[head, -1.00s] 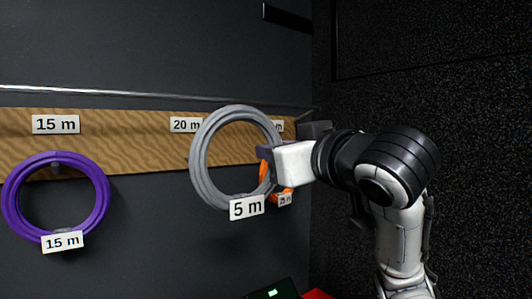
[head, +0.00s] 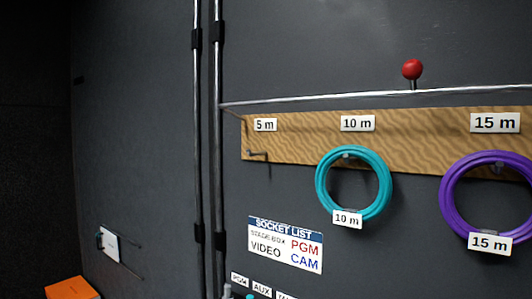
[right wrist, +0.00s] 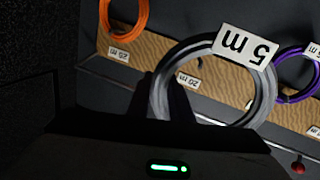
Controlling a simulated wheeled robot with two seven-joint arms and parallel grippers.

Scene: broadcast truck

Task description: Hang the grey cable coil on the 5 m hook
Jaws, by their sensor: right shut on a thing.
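The grey cable coil (right wrist: 267,98) with its white "5 m" tag (right wrist: 245,47) shows in the right wrist view, which is upside down. My right gripper (right wrist: 173,100) is shut on one side of its ring; the dark fingers partly hide the grip. In the head view the 5 m hook (head: 258,155) is a bare dark hook at the left end of the wooden board (head: 290,145), under the "5 m" label (head: 265,125). Neither gripper shows in the head view.
A teal coil (head: 386,183) hangs on the 10 m hook and a purple coil (head: 449,195) on the 15 m hook. A rail with a red knob (head: 412,69) runs above. Vertical pipes (head: 218,150) stand left of the board. An orange coil (right wrist: 142,20) hangs near my right gripper.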

